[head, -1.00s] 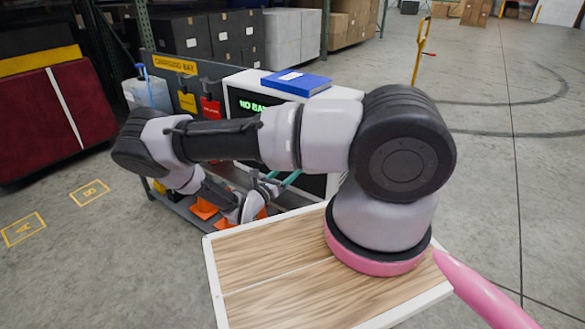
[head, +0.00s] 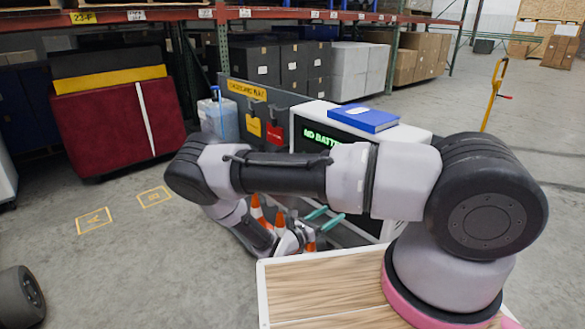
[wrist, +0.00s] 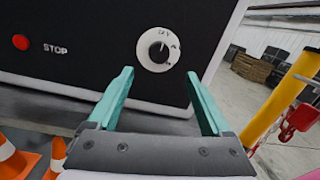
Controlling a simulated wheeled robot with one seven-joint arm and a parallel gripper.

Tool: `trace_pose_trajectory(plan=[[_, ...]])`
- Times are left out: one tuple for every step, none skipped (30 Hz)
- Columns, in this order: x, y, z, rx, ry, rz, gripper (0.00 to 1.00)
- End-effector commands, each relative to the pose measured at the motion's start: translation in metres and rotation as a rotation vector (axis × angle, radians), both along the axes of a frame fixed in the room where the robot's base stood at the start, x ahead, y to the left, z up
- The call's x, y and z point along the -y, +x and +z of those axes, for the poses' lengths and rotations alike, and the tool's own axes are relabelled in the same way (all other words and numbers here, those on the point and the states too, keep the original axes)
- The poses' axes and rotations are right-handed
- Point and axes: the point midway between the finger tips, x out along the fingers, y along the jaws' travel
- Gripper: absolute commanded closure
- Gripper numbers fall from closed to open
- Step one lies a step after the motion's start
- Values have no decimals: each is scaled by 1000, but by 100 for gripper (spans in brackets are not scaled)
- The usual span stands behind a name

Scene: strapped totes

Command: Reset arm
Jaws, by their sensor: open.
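My arm (head: 290,178) is bent out to the left over the wooden deck and reaches down at its end. My gripper (head: 325,217) is low in front of the white cabinet, beside the orange cones. In the wrist view my gripper (wrist: 160,97) has two teal fingers spread wide with nothing between them. Beyond the fingertips is the cabinet's dark panel with a round dial (wrist: 158,48) and a red stop button (wrist: 21,42). I cannot tell whether the fingers touch the panel.
The white cabinet (head: 415,131) carries a blue book (head: 358,118). Orange cones (head: 280,222) stand close to my gripper. A maroon strapped stack (head: 115,127) is at left. Floor squares marked A (head: 94,221) and B (head: 154,197) lie on open floor. A yellow post (wrist: 290,90) is at right.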

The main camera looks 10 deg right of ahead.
Motion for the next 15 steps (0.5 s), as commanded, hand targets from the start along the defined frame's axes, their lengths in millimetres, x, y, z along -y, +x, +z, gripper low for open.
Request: trace_pose_trajectory(plan=[[-1,1,5,11,22,-21,17],[0,0,9,19,40,-39,17],[-1,-1,15,34,72,-68,17],[-2,-1,21,49,101,-98,17],[-2,-2,28,67,134,-131,17],[-2,-3,38,92,182,-179,17],[-2,-4,46,112,221,-218,17],[-2,-6,55,133,263,-257,17],[-2,-8,66,162,315,-311,17],[-2,-9,75,185,355,-351,17],[-2,-11,83,207,394,-390,17],[-3,-13,94,236,446,-441,17],[-3,-15,103,259,483,-481,17],[-3,-17,111,282,521,-518,17],[-3,-19,123,313,572,-567,17]])
